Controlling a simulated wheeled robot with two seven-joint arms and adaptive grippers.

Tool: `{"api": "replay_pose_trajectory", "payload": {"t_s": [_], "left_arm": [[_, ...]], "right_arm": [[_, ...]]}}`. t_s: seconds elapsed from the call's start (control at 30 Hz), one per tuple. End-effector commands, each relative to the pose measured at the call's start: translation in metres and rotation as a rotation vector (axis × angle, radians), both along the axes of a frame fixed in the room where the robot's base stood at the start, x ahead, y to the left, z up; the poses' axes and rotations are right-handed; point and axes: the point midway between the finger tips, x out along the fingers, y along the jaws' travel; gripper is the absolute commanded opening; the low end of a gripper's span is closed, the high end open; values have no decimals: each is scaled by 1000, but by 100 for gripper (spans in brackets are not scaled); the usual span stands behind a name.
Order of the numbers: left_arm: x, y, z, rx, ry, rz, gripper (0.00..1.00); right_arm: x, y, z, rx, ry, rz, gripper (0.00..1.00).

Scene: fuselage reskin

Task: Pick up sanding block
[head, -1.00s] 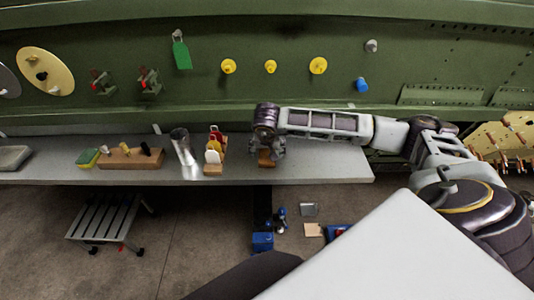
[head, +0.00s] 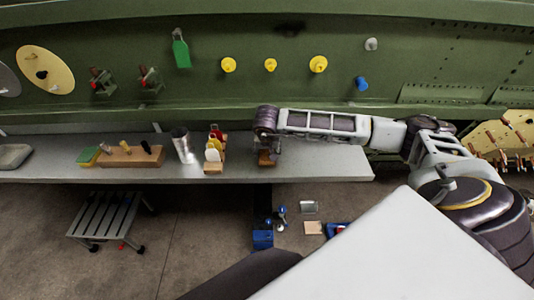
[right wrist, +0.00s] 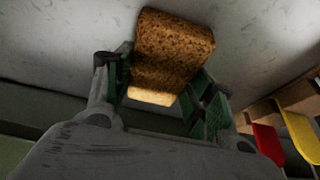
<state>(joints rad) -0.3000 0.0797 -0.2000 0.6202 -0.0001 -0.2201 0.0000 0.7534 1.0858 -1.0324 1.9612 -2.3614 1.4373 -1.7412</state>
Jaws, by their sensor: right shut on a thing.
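The sanding block (right wrist: 172,55) is a brown, cork-like block between the fingers of my right gripper in the right wrist view. My right gripper (right wrist: 163,85) is shut on it, with green finger pads on either side. In the head view my right gripper (head: 267,150) points down at the grey bench, and the brown block (head: 266,160) shows just below it, at or close to the bench top. I cannot tell whether the block touches the bench. My left gripper is not in view.
The grey bench (head: 320,165) is clear to the right. Left of my right gripper stand a wooden rack of coloured tags (head: 214,160), a metal cup (head: 182,145), a wooden holder (head: 130,157) and a green-yellow sponge (head: 88,157). The green fuselage panel (head: 210,90) rises behind.

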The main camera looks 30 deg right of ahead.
Motion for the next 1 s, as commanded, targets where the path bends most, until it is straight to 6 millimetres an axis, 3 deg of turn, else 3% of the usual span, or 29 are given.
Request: {"api": "replay_pose_trajectory", "payload": {"t_s": [0.53,1.0], "left_arm": [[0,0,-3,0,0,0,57],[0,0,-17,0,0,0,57]], "right_arm": [[0,0,12,0,-1,-1,33],[1,0,75,-1,-3,0,33]]}}
